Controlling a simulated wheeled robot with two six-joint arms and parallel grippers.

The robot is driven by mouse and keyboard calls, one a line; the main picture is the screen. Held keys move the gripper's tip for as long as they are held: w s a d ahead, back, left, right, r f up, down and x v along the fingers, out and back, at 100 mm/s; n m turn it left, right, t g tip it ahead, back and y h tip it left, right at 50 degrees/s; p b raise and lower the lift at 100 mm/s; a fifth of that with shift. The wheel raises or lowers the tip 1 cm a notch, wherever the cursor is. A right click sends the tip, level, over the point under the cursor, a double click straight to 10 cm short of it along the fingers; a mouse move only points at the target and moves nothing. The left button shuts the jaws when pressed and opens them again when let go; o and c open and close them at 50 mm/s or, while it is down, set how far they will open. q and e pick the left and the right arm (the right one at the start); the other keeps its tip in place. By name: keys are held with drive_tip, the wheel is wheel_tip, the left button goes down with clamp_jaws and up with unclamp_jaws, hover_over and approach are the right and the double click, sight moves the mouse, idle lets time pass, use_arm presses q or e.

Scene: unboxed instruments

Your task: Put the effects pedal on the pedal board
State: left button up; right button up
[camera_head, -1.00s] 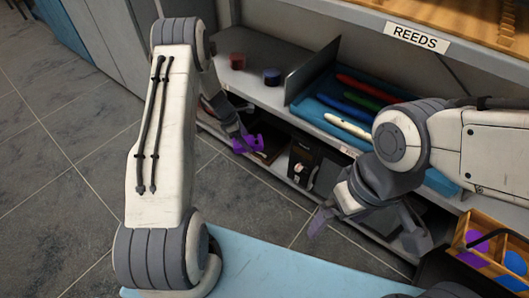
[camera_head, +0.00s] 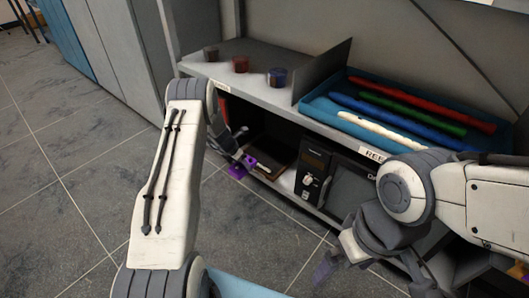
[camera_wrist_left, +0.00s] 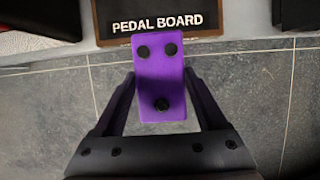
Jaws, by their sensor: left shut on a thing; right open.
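The effects pedal (camera_wrist_left: 160,85) is a purple box with three black knobs, seen from above in the left wrist view. My left gripper (camera_wrist_left: 160,100) is shut on it, one finger on each long side. In the head view the purple pedal (camera_head: 240,168) shows small at the lower shelf's front. The pedal board (camera_wrist_left: 155,14) is a dark board with a "PEDAL BOARD" label, just beyond the pedal. In the head view the board (camera_head: 270,155) lies on the lower shelf, partly hidden by my left gripper (camera_head: 241,162). My right gripper (camera_head: 368,275) is open and empty.
A black boxed device with a knob (camera_head: 312,172) stands right of the board on the lower shelf. Above, a blue tray (camera_head: 318,105) holds several coloured tubes. Small round jars, including a red one (camera_head: 240,64), stand on the upper shelf. Tiled floor (camera_head: 60,170) is clear at left.

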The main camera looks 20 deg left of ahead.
use_arm(q)
drive_tip(key=w+d+b, duration=0.1)
drive_tip(key=w, duration=0.1)
drive_tip(key=w+d+b, duration=0.1)
drive_tip(key=w, duration=0.2)
drive_tip(key=w+d+b, duration=0.1)
drive_tip(key=w, duration=0.2)
drive_tip(key=shift+w+f+b, duration=0.1)
drive_tip(key=shift+f+b, duration=0.1)
drive_tip(key=shift+b, duration=0.15)
drive_tip(key=shift+w+d+r+b, duration=0.15)
drive_tip(key=shift+w+d+b, duration=0.15)
drive_tip(key=shift+w, duration=0.35)
drive_tip(key=b, duration=0.1)
drive_tip(key=w+b, duration=0.2)
drive_tip(key=shift+w+d+f, duration=0.25)
drive_tip(key=shift+d+f, duration=0.05)
drive_tip(key=shift+d, duration=0.1)
drive_tip(key=shift+w+d+r+b, duration=0.1)
drive_tip(key=shift+w+d+b, duration=0.05)
drive_tip(key=shift+w+b, duration=0.2)
drive_tip(key=shift+s+f+b, duration=0.1)
drive_tip(key=shift+f+b, duration=0.45)
